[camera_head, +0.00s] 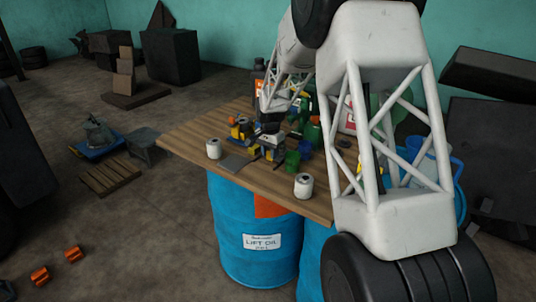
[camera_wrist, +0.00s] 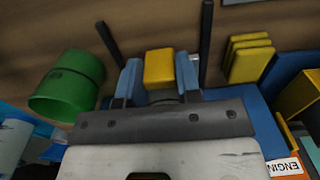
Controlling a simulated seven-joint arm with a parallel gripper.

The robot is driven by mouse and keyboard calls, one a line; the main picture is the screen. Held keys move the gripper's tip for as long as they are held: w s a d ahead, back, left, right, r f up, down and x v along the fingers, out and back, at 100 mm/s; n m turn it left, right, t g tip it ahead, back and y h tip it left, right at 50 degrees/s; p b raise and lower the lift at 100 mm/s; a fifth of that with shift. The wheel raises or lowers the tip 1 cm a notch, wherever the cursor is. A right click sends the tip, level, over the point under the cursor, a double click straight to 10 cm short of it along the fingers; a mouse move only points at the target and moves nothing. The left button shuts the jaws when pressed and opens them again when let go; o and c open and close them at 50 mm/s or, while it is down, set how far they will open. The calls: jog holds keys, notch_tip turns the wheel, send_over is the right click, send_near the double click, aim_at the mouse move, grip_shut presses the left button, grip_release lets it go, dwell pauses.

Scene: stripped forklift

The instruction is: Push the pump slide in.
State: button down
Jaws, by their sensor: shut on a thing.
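In the wrist view a yellow block (camera_wrist: 159,68) sits between the two blue fingers of my gripper (camera_wrist: 159,78). The fingers are shut on its sides. I take this block to be the pump slide, but the frames show no clear mark of it. Dark rods (camera_wrist: 206,42) stand on either side of the fingers, one left and one right. The rest of the pump is hidden under my gripper's wide grey palm. In the head view my gripper (camera_head: 270,130) is low over the wooden table, small and partly covered by my arm, among blue and yellow parts.
A green cup (camera_wrist: 67,85) stands close left of my gripper, and yellow slabs (camera_wrist: 249,58) lie close right. White rolls (camera_head: 304,186) and (camera_head: 214,148) stand near the edge of the table (camera_head: 190,133). A grey plate (camera_head: 234,163) lies between them. Blue drums (camera_head: 240,220) stand below.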

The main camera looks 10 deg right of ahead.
jog(key=c, duration=0.8)
grip_release()
jog(key=shift+r, duration=0.1)
jog(key=shift+r, duration=3.85)
